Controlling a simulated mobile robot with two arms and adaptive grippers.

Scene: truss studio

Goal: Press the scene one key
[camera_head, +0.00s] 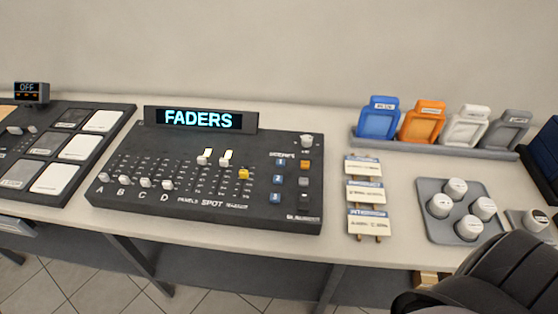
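A dark fader console (150,205) lies on the table left of centre. A display (200,119) reading "FADERS" stands at its back. On its right part is a column of small blue keys numbered 1, 2 and 3. The key marked 1 (281,162) is the top one, under a small label that is hard to read. An orange key (305,164) sits to its right. No gripper touches the console. A dark rounded part of my own body fills the bottom right corner; no fingertips show. My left gripper is out of view.
A panel with white pads (80,148) and an "OFF" display (31,92) is at left. Small signs (365,192) stand right of the console. A grey tray (440,232) holds several cups. Coloured frames stand in a rack (500,153) behind. The space above the console is clear.

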